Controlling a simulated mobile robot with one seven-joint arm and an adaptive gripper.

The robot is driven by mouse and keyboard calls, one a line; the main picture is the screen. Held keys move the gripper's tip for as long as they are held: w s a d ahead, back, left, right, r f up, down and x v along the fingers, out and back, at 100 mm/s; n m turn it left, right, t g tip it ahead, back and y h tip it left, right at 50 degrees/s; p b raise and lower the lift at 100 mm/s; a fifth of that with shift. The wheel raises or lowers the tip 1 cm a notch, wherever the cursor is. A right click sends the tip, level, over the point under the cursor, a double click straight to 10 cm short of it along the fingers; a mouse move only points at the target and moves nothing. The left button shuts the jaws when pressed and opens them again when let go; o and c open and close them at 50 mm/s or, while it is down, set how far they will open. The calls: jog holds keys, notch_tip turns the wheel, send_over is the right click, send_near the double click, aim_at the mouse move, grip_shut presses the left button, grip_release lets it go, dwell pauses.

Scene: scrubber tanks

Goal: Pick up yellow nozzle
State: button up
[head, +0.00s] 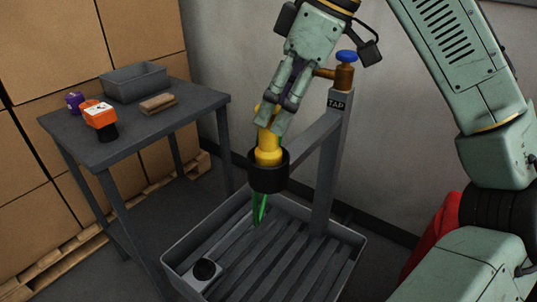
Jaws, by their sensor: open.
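The yellow nozzle (268,156) is upright over the tray, its lower part in a black collar (269,180). A thin green piece (259,209) hangs below the collar. My gripper (272,120) points down at the nozzle's upper end. Its fingers overlap the nozzle in the picture and hide part of its top. The jaws are open, and I cannot tell whether they touch the nozzle. A bit of yellow also shows left of the fingers.
A grey slatted tray (352,262) stands below, with a small black-topped block inside. A post marked TAP (328,160) carries a brown tap with a blue handle (346,56) close right of my gripper. A table (170,125) at left holds a grey bin and small items.

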aim_at(269, 126)
jog(key=shift+x, duration=2.3)
jog(key=shift+c, duration=0.2)
grip_shut()
jog(key=shift+r, duration=0.1)
